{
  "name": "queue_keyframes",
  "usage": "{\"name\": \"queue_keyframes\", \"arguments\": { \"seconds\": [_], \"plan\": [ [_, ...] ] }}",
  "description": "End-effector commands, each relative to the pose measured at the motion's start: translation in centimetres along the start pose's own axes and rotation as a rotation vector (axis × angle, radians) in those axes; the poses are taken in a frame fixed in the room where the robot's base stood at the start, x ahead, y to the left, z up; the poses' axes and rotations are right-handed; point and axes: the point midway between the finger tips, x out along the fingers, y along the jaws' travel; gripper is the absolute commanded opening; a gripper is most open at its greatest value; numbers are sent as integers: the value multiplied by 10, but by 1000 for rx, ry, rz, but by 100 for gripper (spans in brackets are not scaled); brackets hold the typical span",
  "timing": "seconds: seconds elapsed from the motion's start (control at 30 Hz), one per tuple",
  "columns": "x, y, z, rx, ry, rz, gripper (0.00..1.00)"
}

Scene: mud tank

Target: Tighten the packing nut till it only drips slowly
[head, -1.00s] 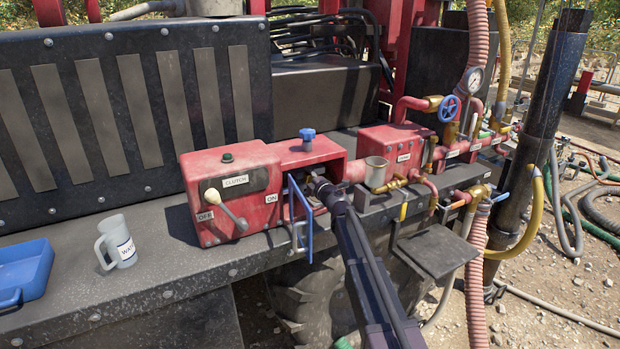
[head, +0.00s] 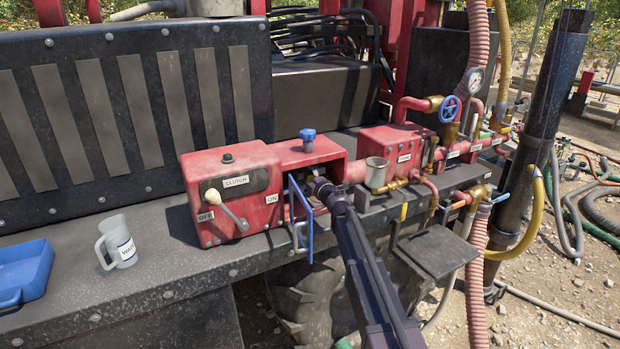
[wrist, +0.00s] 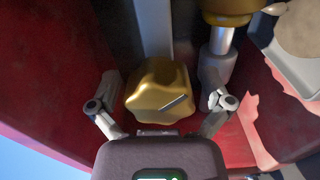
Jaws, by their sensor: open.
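The brass packing nut (wrist: 160,92), lobed with a pale line across its face, shows in the middle of the wrist view. My gripper (wrist: 163,84) is open, with one finger on each side of it. Gaps show between the nut and both fingers. A grey metal rod (wrist: 154,28) runs behind the nut. In the head view, my gripper (head: 318,186) reaches into the open red housing (head: 306,152), and the nut is hidden there. No dripping can be made out.
A blue-framed door (head: 300,222) stands open just left of my arm. In the wrist view, a brass fitting on a silver rod (wrist: 222,40) is close to the right finger. A cup marked WATER (head: 118,244) and blue tray (head: 24,272) sit on the left deck.

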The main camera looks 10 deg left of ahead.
Motion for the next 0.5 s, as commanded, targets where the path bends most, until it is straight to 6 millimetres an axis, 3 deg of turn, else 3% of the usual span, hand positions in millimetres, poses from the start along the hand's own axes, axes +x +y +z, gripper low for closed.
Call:
{"name": "queue_keyframes", "arguments": {
  "seconds": [0.27, 0.5],
  "plan": [
    [-3, 0, 0, -1, 0, 0, 100],
    [-23, 0, 0, -1, -1, 0, 100]
  ]
}}
